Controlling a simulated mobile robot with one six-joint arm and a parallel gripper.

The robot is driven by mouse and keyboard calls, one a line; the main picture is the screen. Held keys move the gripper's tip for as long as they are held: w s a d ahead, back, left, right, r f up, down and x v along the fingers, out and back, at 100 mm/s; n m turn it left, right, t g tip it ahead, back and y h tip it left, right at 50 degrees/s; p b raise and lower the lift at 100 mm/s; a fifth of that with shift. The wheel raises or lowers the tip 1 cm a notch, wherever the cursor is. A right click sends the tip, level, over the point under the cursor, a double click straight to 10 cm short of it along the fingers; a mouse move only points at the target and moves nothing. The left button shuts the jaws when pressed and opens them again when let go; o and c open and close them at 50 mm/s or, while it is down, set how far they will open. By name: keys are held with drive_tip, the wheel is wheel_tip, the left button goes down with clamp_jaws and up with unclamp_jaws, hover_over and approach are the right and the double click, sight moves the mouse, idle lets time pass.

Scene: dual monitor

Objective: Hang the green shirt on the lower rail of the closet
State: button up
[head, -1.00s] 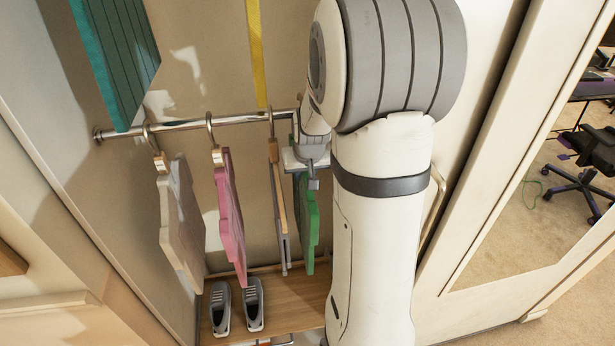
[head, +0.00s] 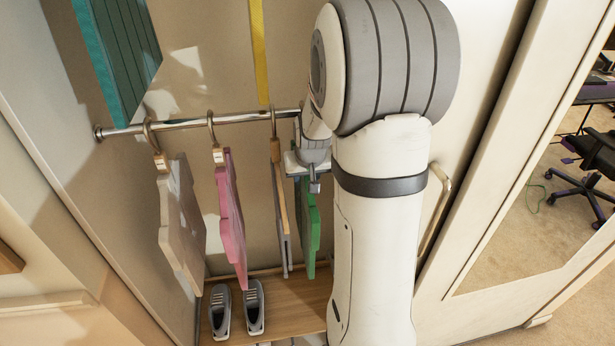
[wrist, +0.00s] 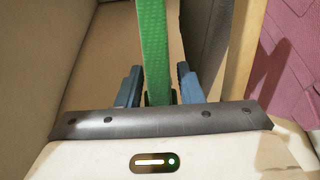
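The green shirt (head: 309,230) is a flat panel hanging edge-on at the right end of the row in the closet; its top is hidden by my gripper. The lower rail (head: 235,119) is a metal bar running from the left wall behind my arm. My gripper (head: 305,172) is just below the rail's visible right end. In the wrist view, the green shirt (wrist: 153,45) stands between the two blue fingers (wrist: 160,82), with a gap showing at the right finger. The fingers look apart. Whether the shirt's hook rests on the rail is hidden.
A beige shirt (head: 178,220), a pink shirt (head: 231,220) and a grey garment on a wooden hanger (head: 281,205) hang left of the green one. Grey shoes (head: 222,310) stand on the wooden floor (head: 295,295). A teal garment (head: 118,60) hangs above.

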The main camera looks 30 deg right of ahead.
drive_tip(key=shift+o, duration=1.2)
drive_tip(key=b+v, duration=0.1)
drive_tip(key=v, duration=0.7)
drive_tip(key=shift+f, duration=0.1)
drive_tip(key=s+a+r+n, duration=0.1)
drive_tip(key=s+a, duration=0.6)
drive_tip(key=s, duration=0.2)
drive_tip(key=s+a+r+n+g+y, duration=0.1)
drive_tip(key=s+a+n, duration=0.1)
drive_tip(key=s+a, duration=0.4)
drive_tip(key=s, duration=0.4)
drive_tip(key=shift+a+r, duration=0.2)
drive_tip(key=shift+a, duration=0.2)
drive_tip(key=shift+c, duration=0.4)
drive_tip(key=shift+c, duration=0.8)
